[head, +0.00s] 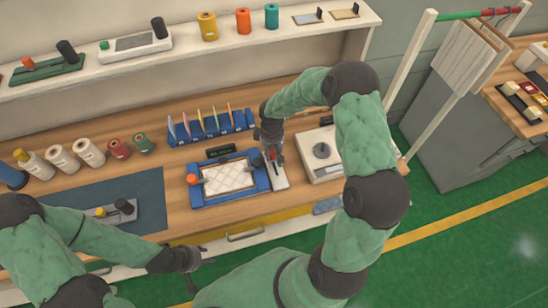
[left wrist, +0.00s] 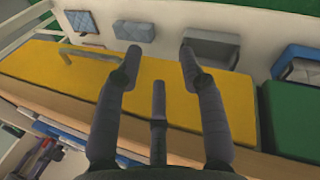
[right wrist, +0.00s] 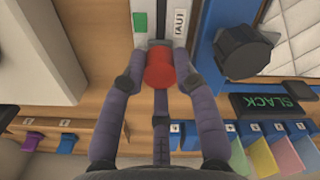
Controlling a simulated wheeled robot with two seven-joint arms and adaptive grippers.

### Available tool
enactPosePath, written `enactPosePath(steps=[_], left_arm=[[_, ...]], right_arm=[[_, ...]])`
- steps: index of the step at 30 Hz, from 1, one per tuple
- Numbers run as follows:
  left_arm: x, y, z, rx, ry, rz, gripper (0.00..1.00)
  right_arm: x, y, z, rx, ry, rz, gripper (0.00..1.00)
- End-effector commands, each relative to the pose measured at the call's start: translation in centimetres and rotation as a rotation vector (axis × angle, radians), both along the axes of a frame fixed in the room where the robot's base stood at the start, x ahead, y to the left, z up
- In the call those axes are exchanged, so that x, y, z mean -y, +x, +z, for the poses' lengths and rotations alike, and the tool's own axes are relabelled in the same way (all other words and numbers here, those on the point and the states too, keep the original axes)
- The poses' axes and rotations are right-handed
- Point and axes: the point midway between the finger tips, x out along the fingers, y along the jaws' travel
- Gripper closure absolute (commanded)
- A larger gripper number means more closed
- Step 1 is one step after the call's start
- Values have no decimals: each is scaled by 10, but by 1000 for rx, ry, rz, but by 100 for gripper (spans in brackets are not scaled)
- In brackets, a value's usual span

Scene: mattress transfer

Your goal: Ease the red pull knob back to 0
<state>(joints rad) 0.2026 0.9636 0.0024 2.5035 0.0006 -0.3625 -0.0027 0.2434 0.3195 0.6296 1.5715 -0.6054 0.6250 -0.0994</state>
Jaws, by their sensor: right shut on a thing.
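The red pull knob (right wrist: 159,68) sits on the white slide strip with a green patch and an "(AU)" label (right wrist: 170,18). In the head view the strip (head: 280,182) lies just right of the blue frame (head: 202,195). My right gripper (right wrist: 158,66) is shut on the red knob, with fingers on both sides of it; it also shows in the head view (head: 274,155). The 0 mark is not readable. My left gripper (left wrist: 160,55) is open and empty in front of the bench; in the head view it is low in the centre (head: 202,262).
The blue frame holds a white quilted pad (head: 228,177). A black knob (right wrist: 245,52) and a display reading "SLACK" (right wrist: 270,106) are close to my right gripper. A white scale-like box (head: 318,155) stands right of the strip. Blue dividers (head: 210,125) stand behind.

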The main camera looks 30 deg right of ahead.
Motion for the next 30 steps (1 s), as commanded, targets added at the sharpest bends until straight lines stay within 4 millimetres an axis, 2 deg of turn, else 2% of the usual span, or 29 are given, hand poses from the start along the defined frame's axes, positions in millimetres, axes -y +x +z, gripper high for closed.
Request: enactPosePath(steps=[1,5,15,16,18,30], left_arm=[[0,0,-3,0,0,0,60],[0,0,-5,0,0,0,60],[0,0,-5,0,0,0,60],[0,0,-5,0,0,0,60],[0,0,-5,0,0,0,60],[0,0,-5,0,0,0,60]], right_arm=[[3,10,-1,4,-2,0,100],[6,23,-1,4,-1,1,100],[7,26,1,5,-1,1,100],[7,26,1,6,-1,0,62],[7,26,1,5,-1,0,46],[7,26,5,4,0,0,46]])
